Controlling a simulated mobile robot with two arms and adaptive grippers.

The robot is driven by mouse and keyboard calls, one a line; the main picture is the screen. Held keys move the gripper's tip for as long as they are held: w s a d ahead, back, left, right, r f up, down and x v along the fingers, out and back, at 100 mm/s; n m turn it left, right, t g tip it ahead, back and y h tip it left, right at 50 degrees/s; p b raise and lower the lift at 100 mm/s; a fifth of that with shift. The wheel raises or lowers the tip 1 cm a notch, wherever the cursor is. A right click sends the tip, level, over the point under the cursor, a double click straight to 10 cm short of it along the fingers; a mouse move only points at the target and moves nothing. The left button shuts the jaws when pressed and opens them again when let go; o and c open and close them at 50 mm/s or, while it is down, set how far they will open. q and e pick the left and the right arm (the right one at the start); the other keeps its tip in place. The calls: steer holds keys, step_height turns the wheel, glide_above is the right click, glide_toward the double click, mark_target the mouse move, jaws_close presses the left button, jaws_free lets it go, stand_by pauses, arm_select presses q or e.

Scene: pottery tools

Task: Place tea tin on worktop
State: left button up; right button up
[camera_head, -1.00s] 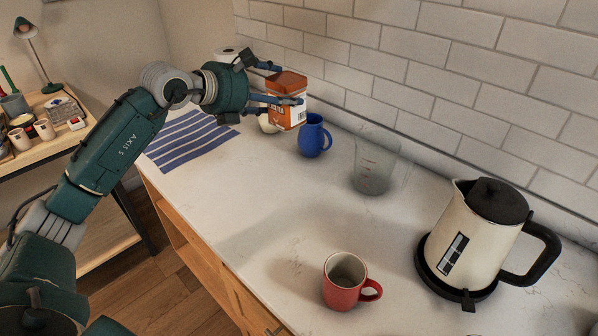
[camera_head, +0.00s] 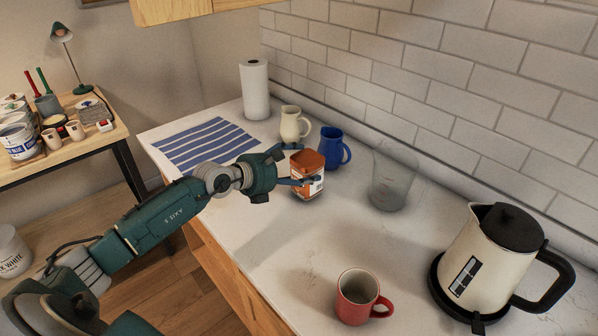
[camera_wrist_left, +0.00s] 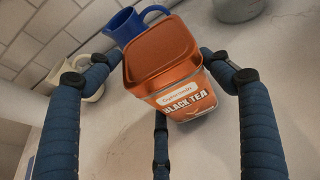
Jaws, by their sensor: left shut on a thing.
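The tea tin (camera_head: 307,174) is orange with a white band and an orange lid. In the left wrist view the tin (camera_wrist_left: 165,65) shows a "BLACK TEA" label. My left gripper (camera_head: 291,168) is shut on it, with blue fingers around its sides. The tin is upright, over the pale worktop (camera_head: 265,235) and in front of the blue mug. I cannot tell whether its base touches the worktop. My right gripper is not in view.
A blue mug (camera_head: 332,148) and cream mug (camera_head: 292,125) stand close behind the tin. A clear measuring beaker (camera_head: 392,180) is to its right. A red mug (camera_head: 357,297) and kettle (camera_head: 485,262) stand nearer. A striped cloth (camera_head: 205,145) lies left. The worktop's middle is clear.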

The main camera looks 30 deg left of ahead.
arm_select(q)
steer(key=shift+w+f, duration=0.1)
steer(key=shift+f, duration=0.65)
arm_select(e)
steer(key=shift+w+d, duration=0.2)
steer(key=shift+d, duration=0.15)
arm_select(q)
steer(key=o, duration=1.5)
steer(key=shift+f, duration=0.1)
steer(key=shift+s, duration=0.2)
steer(key=shift+b+v, duration=0.65)
steer(key=shift+v, duration=5.3)
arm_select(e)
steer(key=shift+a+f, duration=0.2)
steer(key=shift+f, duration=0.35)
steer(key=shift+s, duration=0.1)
